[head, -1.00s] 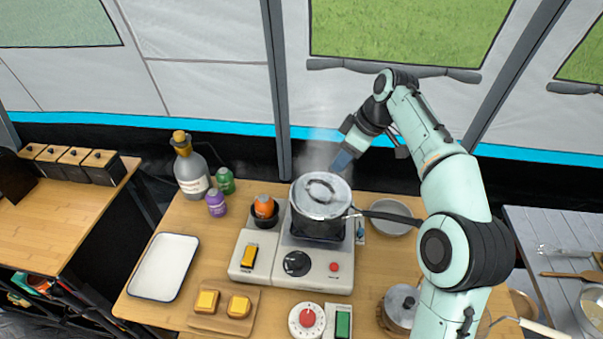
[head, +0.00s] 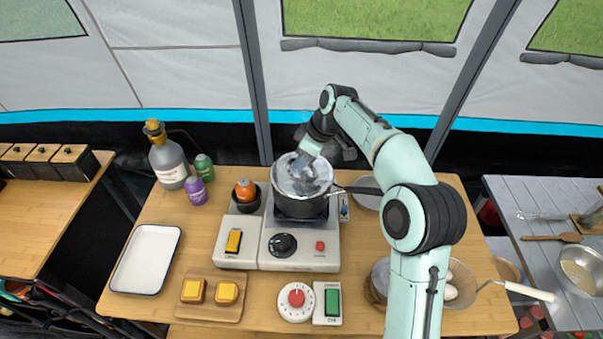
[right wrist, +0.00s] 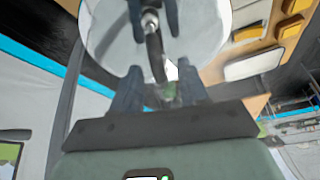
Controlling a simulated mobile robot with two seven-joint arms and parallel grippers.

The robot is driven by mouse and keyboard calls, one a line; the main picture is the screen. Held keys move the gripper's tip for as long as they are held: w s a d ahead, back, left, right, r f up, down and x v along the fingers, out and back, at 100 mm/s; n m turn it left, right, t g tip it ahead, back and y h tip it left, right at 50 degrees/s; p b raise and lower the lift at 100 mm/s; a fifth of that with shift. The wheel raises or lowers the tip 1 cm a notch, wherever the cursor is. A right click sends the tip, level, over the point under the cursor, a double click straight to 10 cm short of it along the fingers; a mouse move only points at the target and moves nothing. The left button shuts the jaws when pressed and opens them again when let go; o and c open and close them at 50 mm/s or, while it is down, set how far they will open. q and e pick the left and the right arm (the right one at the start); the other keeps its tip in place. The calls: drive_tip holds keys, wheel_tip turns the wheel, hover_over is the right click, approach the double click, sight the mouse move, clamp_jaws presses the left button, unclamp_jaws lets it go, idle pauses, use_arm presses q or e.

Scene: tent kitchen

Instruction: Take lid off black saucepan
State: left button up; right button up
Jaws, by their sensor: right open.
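The black saucepan (head: 300,206) stands on the stove, its long handle pointing right. Its shiny lid (head: 318,183) is on the pan, with steam around it. My right gripper (head: 300,168) is over the lid, fingers pointing down, and partly covers the lid knob. In the right wrist view the pale lid (right wrist: 205,35) fills the top. Its dark arched handle (right wrist: 153,48) lies between the open fingers of my right gripper (right wrist: 160,72); I cannot tell whether they touch it. Dark shapes on the lid look like the fingers' reflection. My left gripper is not in view.
The stove (head: 300,250) has knobs in front. An orange item in a dark cup (head: 246,192) and bottles (head: 168,162) stand left of the pan. A white tray (head: 146,260) and a board with yellow-topped pieces (head: 212,307) lie front left. A grey bowl (head: 368,195) sits behind the pan handle.

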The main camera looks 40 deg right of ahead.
drive_tip(key=shift+w+a+f, duration=0.1)
drive_tip(key=shift+w+f, duration=0.05)
drive_tip(key=shift+f, duration=0.35)
clamp_jaws()
drive_tip(key=shift+r, duration=0.15)
